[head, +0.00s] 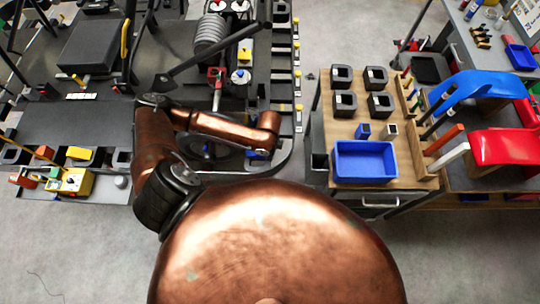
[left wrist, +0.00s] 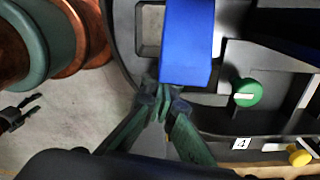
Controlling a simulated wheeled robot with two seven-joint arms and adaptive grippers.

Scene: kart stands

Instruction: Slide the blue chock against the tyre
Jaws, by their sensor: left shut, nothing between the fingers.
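The blue chock (left wrist: 187,45) shows in the left wrist view as a blue block over a dark frame. In the head view only a small blue patch (head: 257,154) shows by the end of my left arm. My left gripper (left wrist: 161,100) has its green fingers closed together, with nothing between them. Its tips are at the near end of the chock; I cannot tell whether they touch. A dark round shape (head: 212,151), possibly the tyre, is partly hidden under my left arm in the head view. The chock's contact with it cannot be seen.
A green knob (left wrist: 246,92) and a yellow knob (left wrist: 299,155) stand right of the chock. A wooden-topped cart with a blue bin (head: 364,162) and several black blocks stands to the right. Bare floor lies between cart and kart frame.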

